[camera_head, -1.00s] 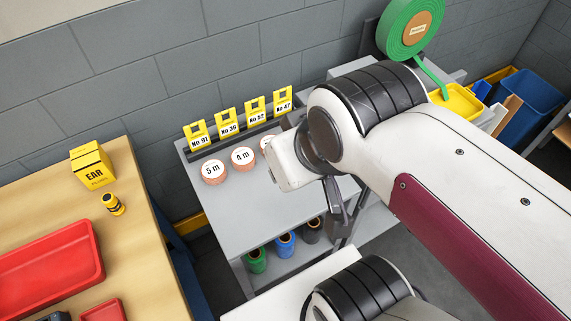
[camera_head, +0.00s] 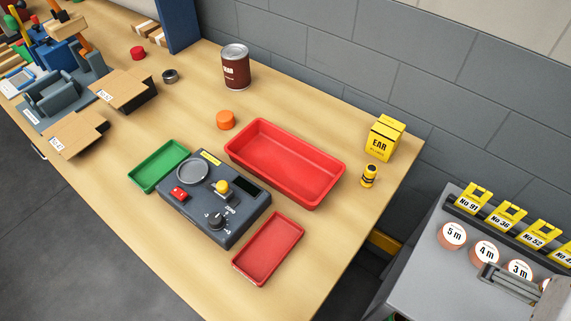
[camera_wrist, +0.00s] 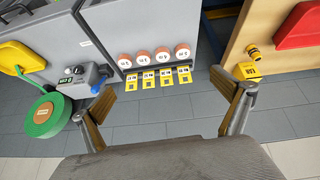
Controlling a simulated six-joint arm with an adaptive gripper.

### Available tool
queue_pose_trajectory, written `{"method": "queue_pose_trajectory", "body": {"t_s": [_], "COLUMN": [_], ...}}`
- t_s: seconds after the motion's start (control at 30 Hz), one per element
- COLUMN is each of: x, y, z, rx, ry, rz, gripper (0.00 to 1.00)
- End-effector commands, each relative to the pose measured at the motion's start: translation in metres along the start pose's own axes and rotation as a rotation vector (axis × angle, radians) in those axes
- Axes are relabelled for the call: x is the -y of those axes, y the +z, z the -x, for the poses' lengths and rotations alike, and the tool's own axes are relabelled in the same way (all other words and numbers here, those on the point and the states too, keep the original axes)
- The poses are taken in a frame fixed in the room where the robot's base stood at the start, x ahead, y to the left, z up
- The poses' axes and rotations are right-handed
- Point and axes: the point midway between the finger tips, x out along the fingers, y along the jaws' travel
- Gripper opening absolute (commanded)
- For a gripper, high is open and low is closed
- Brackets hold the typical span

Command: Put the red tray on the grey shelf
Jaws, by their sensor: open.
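Two red trays lie on the wooden bench in the head view: a large deep one (camera_head: 286,163) and a smaller shallow one (camera_head: 268,249) nearer the front edge. Both look empty. The grey shelf (camera_head: 425,262) stands right of the bench, partly cut off by the frame. A red tray corner (camera_wrist: 299,27) shows at the wrist view's upper right.
On the bench, a dark control box (camera_head: 213,199) sits between a green tray (camera_head: 158,166) and the red trays. A yellow EAR box (camera_head: 383,138), a small yellow bottle (camera_head: 369,176) and a brown can (camera_head: 235,67) stand behind. Tape rolls (camera_head: 453,236) and yellow number cards (camera_head: 473,197) occupy the shelf top.

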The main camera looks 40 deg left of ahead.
Motion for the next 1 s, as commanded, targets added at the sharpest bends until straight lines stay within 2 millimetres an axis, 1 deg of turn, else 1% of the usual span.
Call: {"method": "queue_pose_trajectory", "body": {"t_s": [0.13, 0.27, 0.4, 0.47, 0.6, 0.77, 0.9, 0.97, 1.0], "x": [-0.003, -0.001, 0.008, 0.013, 0.033, 0.063, 0.096, 0.111, 0.122], "y": [-0.03, -0.062, -0.097, -0.111, -0.141, -0.171, -0.191, -0.198, -0.202], "z": [-0.014, -0.027, -0.042, -0.048, -0.064, -0.083, -0.099, -0.106, -0.11], "rx": [-0.045, -0.1, -0.165, -0.191, -0.254, -0.322, -0.38, -0.402, -0.417], "ry": [0.029, 0.049, 0.056, 0.055, 0.039, 0.0, -0.052, -0.078, -0.098], "rz": [0.055, 0.115, 0.189, 0.221, 0.3, 0.395, 0.479, 0.515, 0.54], "gripper": [1.0, 1.0, 1.0, 1.0, 1.0, 1.0, 1.0, 1.0, 1.0]}}
